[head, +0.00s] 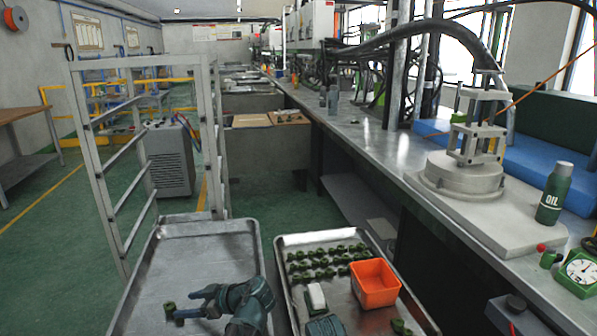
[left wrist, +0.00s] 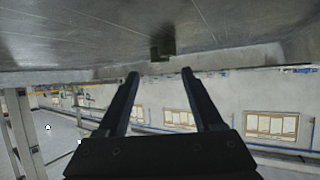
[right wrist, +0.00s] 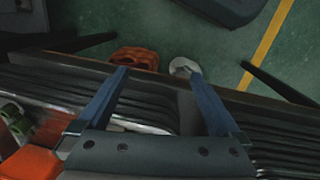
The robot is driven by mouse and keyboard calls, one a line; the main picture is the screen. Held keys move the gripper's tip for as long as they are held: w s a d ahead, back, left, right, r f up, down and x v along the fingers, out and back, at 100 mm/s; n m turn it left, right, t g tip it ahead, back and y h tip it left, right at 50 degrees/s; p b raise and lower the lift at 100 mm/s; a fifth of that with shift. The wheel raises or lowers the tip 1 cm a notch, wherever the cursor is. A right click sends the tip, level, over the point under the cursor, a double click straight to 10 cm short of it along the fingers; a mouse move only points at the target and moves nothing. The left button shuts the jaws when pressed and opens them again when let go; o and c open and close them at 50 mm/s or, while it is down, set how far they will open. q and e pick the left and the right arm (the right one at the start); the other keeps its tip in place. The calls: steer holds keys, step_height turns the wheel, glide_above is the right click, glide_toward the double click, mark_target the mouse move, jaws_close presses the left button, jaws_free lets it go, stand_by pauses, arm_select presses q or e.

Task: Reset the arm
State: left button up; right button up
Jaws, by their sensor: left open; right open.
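My left gripper (head: 186,304) is open over the left metal tray (head: 184,268). A small green part (head: 169,307) lies on that tray just beyond its fingertips. In the left wrist view the open fingers (left wrist: 160,72) are apart and empty, with the green part (left wrist: 162,50) ahead of them. My right gripper shows in the right wrist view (right wrist: 158,73), open, with nothing seen between its fingers. In the head view, my right arm is at the lower edge over the right tray, and its fingers are not clear.
The right tray (head: 288,240) holds rows of green parts (head: 325,262) and an orange bin (head: 374,284). A grey rack frame (head: 150,160) stands behind the left tray. The workbench (head: 400,172) at right carries a clamp press (head: 470,160), an oil bottle (head: 553,195) and a dial gauge (head: 580,270).

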mark_target(174, 307)
arm_select(q)
steer(key=b+x, duration=0.1)
steer(key=x, duration=0.4)
steer(key=shift+f+b, duration=0.1)
steer(key=shift+b, duration=0.3)
steer(key=shift+a+f, duration=0.2)
steer(key=shift+a, duration=0.15)
steer(key=shift+r, duration=0.2)
steer(key=shift+f, duration=0.1)
